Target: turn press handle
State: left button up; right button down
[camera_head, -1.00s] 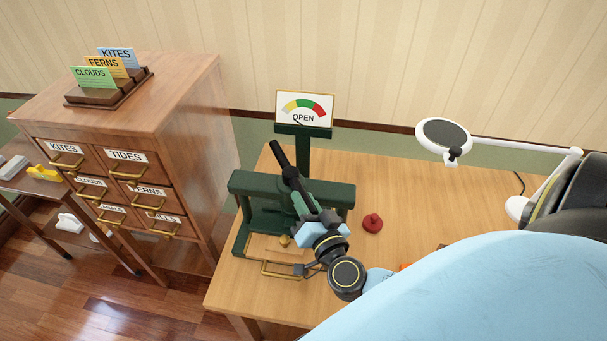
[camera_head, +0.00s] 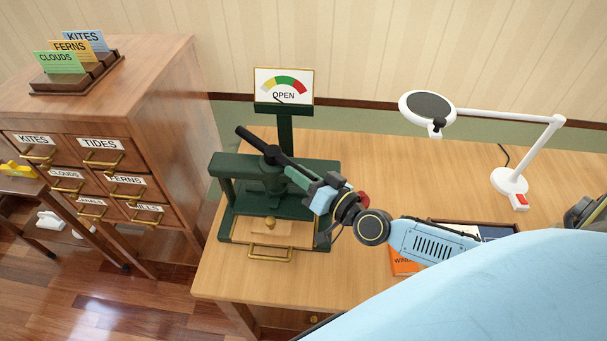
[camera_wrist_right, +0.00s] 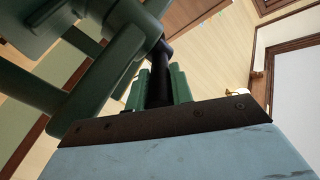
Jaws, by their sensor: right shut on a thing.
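The green press (camera_head: 272,185) stands on the wooden table. Its black handle bar (camera_head: 250,139) slants across the top, from upper left toward lower right. My right gripper (camera_head: 300,178) is shut on the press handle at its lower right end. In the right wrist view the black bar (camera_wrist_right: 160,75) runs between the green fingers. A gauge sign (camera_head: 284,87) reading "OPEN" stands behind the press, its needle toward the left side. My left gripper is not in view.
A white magnifier lamp (camera_head: 510,181) stands at the right. An orange book (camera_head: 403,266) and a dark tray lie under my right arm. A red object (camera_head: 363,199) is partly hidden behind my wrist. A drawer cabinet (camera_head: 150,120) stands left of the table.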

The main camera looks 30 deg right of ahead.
jog(key=c, duration=1.2)
grip_release()
jog(key=shift+c, duration=0.2)
jog(key=shift+s, duration=0.1)
jog(key=b+v, duration=0.1)
jog(key=v, duration=1.2)
jog(key=shift+d, duration=0.1)
jog(key=shift+c, duration=0.3)
